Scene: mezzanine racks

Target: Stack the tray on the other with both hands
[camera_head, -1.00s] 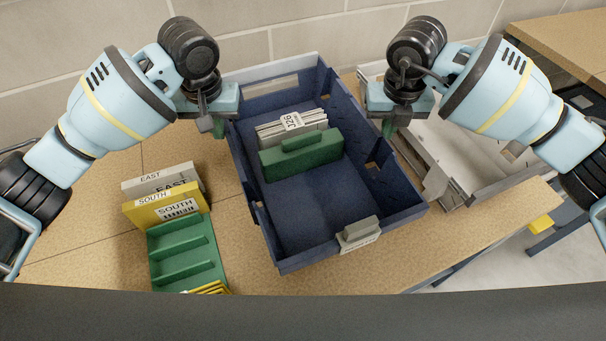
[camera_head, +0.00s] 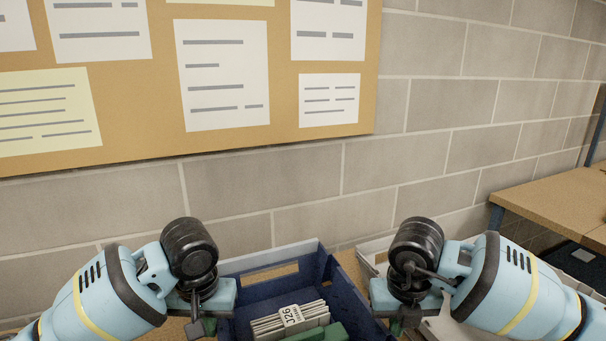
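A dark blue tray (camera_head: 335,288) shows at the bottom centre, its front part cut off by the lower edge. It holds cards with a label "J26" and a green divider (camera_head: 325,332). My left gripper (camera_head: 203,326) is at the tray's left side and my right gripper (camera_head: 402,322) is at its right side. The fingertips are small and partly cut off, so I cannot tell whether they grip the walls. A pale tray-like thing (camera_head: 372,250) shows partly behind the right gripper, right of the blue tray; most of it is hidden.
A block wall (camera_head: 440,150) stands behind, with a cork notice board (camera_head: 285,100) carrying several papers. A wooden table (camera_head: 560,205) stands at the right. The near table area is out of view.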

